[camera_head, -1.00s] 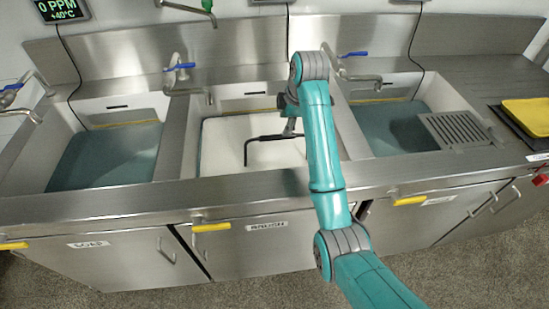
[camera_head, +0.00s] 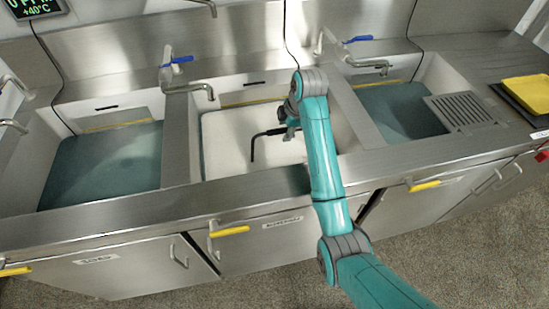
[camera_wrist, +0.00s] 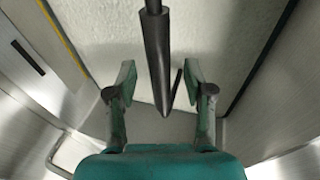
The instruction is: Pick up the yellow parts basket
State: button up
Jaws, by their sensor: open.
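A shallow yellow tray-like item (camera_head: 527,93), the only basket-like yellow thing in view, lies on the right counter at the edge of the head view. My gripper (camera_head: 290,124) is over the middle sink, well to its left. In the wrist view my gripper (camera_wrist: 160,88) is open, with its two fingers apart. A dark bent rod (camera_head: 253,148) also shows over the middle sink. In the wrist view the rod (camera_wrist: 157,55) passes between the fingers with gaps on both sides. I cannot tell what it belongs to. The yellow item is not in the wrist view.
The middle sink has a pale bottom (camera_head: 225,150); the left sink (camera_head: 100,165) and right sink (camera_head: 400,112) have teal bottoms. Taps (camera_head: 190,80) with blue levers rise behind. A slotted grate (camera_head: 460,110) lies right of the right sink. A dark mat (camera_head: 508,97) lies under the yellow item.

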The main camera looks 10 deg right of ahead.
jog(key=shift+w+f, duration=0.2)
jog(key=shift+f, duration=0.45)
jog(key=shift+c, duration=0.2)
grip_shut()
jog(key=shift+r, duration=0.1)
jog(key=shift+a, duration=0.1)
